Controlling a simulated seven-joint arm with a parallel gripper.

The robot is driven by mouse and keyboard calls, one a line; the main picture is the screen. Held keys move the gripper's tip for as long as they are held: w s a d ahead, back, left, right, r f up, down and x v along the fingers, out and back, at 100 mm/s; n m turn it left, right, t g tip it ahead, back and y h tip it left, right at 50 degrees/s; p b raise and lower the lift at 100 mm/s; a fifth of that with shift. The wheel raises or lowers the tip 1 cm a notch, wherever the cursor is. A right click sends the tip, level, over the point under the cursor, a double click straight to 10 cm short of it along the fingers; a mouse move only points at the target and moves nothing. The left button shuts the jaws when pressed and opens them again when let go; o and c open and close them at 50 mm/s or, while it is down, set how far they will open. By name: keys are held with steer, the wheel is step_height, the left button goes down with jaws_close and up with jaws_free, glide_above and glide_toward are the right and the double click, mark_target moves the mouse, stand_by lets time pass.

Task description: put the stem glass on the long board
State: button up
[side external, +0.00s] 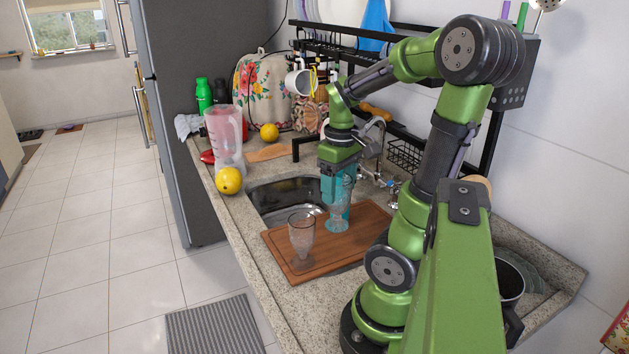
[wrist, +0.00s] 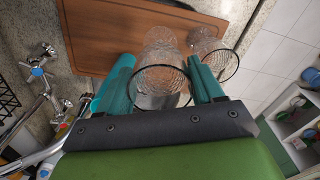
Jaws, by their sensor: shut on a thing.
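My gripper (side external: 338,200) is shut on a clear stem glass (side external: 337,222) and holds it upright over the long wooden board (side external: 350,258). The foot of the glass is at or just above the board; I cannot tell whether it touches. In the wrist view, the rim and body of the held glass (wrist: 162,88) show between the two teal fingers (wrist: 162,72). A second clear footed glass (side external: 301,240) stands upright on the board, left of and nearer than the held one. It also shows in the wrist view (wrist: 216,62), to the right of the right finger.
The sink (side external: 284,198) lies behind the board, with a faucet (side external: 376,126) at its right. A blender (side external: 224,138), yellow fruit (side external: 229,181) and green bottle (side external: 204,96) stand farther left. A black rack (side external: 400,112) runs along the wall. A dark pot (side external: 510,282) stands at right.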

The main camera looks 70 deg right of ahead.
mark_target(338, 214)
step_height(338, 214, down, 8)
steer(key=shift+r, duration=0.25)
steer(key=shift+f, duration=0.1)
steer(key=o, duration=1.1)
steer(key=shift+o, duration=0.2)
